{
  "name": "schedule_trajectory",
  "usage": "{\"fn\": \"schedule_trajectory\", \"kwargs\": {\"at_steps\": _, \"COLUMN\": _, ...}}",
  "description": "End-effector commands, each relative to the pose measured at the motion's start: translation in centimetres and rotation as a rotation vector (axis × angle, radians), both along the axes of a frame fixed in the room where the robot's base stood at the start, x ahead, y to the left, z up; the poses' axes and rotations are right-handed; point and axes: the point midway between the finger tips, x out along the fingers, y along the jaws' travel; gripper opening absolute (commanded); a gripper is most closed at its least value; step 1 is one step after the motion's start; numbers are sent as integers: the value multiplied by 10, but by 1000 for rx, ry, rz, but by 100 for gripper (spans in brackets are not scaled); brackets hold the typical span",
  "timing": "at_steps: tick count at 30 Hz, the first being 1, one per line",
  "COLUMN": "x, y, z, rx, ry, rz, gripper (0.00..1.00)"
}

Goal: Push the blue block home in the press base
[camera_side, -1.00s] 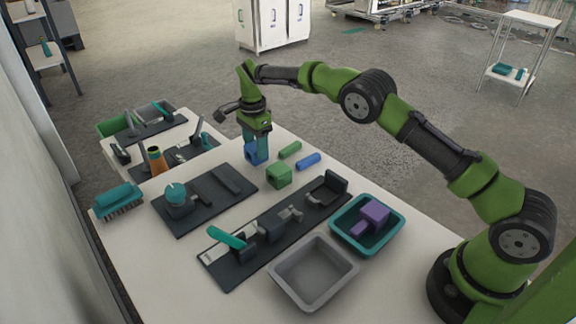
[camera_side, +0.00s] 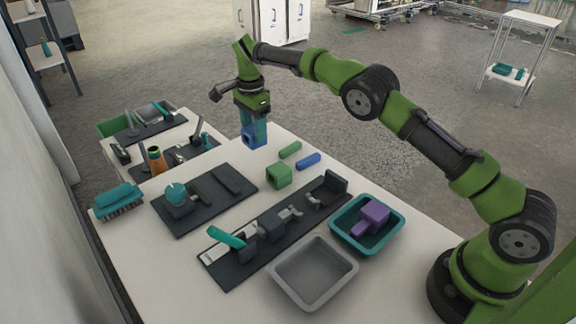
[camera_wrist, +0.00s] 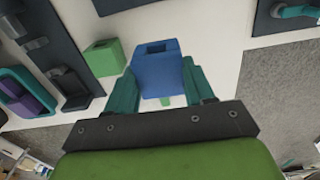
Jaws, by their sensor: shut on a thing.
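The blue block (camera_side: 254,137) has a rectangular slot in its face, seen in the wrist view (camera_wrist: 158,66). My gripper (camera_side: 254,121) points down at the table's far edge, its teal fingers shut on the block's two sides; they also show in the wrist view (camera_wrist: 162,88). I cannot tell whether the block clears the table. A long dark fixture (camera_side: 272,231) with a teal handle, grey clamp parts and an upright end bracket lies mid-table. A dark plate (camera_side: 207,203) with a round teal knob lies left of it. I cannot tell which is the press base.
A green block (camera_side: 279,176), a green cylinder (camera_side: 290,149) and a blue cylinder (camera_side: 308,160) lie between my gripper and the long fixture. A teal bin (camera_side: 345,238) holding a purple piece and an empty grey bin (camera_side: 313,272) stand in front. A brush (camera_side: 119,199) lies left.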

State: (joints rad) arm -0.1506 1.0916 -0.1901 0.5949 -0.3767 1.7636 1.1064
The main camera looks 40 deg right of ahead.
Motion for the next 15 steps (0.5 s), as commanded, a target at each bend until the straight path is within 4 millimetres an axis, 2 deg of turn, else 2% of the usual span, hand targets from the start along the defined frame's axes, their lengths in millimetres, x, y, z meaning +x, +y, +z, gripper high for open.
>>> {"fn": "schedule_trajectory", "kwargs": {"at_steps": 5, "x": -3, "y": 1, "z": 28, "rx": 0, "ry": -4, "rz": -2, "gripper": 21}}
{"fn": "schedule_trajectory", "kwargs": {"at_steps": 11, "x": -22, "y": -3, "z": 53, "rx": 1, "ry": -1, "rz": -3, "gripper": 21}}
{"fn": "schedule_trajectory", "kwargs": {"at_steps": 15, "x": -41, "y": -9, "z": 65, "rx": 2, "ry": 0, "rz": -3, "gripper": 21}}
